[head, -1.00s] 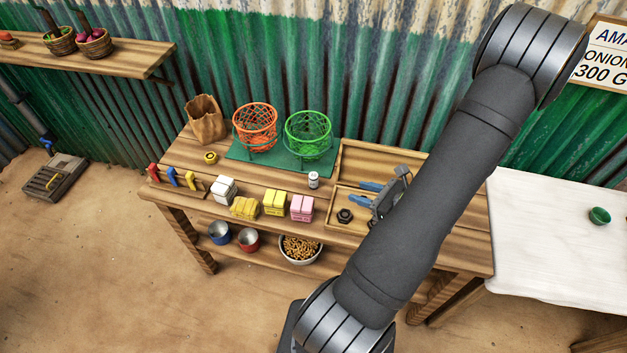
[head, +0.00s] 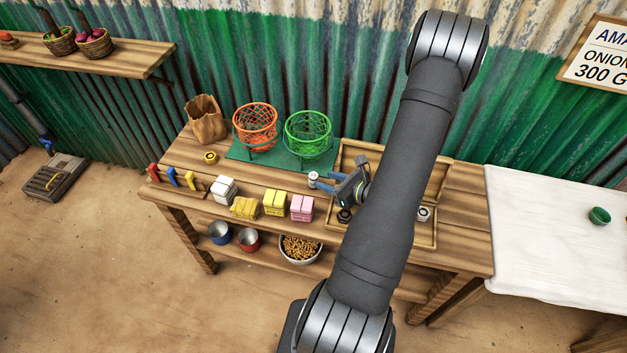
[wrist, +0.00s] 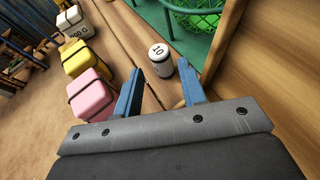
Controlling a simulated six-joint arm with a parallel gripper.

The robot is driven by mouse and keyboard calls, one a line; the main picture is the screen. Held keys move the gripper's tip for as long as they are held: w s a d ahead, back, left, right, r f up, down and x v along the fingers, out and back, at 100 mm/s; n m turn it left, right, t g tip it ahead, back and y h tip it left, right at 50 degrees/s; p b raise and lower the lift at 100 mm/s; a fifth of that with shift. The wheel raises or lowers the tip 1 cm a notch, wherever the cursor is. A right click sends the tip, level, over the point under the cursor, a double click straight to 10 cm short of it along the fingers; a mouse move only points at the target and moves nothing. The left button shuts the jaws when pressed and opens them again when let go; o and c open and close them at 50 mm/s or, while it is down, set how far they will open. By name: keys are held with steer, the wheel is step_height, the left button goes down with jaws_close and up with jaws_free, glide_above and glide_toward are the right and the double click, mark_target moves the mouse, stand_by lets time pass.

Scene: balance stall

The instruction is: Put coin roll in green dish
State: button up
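The coin roll, a small white cylinder marked 10 (head: 313,176), stands upright on the wooden table in front of the green mat. In the wrist view the coin roll (wrist: 159,62) shows between the tips of my open gripper (wrist: 161,76), with a gap on each side. In the head view my gripper's blue fingers (head: 319,182) are right beside it, pointing left. A green wire basket (head: 308,133) stands on the mat behind it, empty as far as I can see. A small green bowl (head: 599,215) sits on the white table at right; which one is the green dish is unclear.
An orange wire basket (head: 255,125) stands left of the green one. Pink (head: 302,208), yellow (head: 274,203) and white (head: 224,189) blocks line the front. A wooden tray (head: 432,181) lies under my arm, with a white cylinder (head: 424,214) in it.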

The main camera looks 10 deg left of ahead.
mark_target(317, 178)
steer(key=shift+x, duration=2.65)
steer(key=shift+s+f, duration=0.1)
steer(key=shift+f, duration=0.05)
steer(key=shift+c, duration=0.3)
jaws_close()
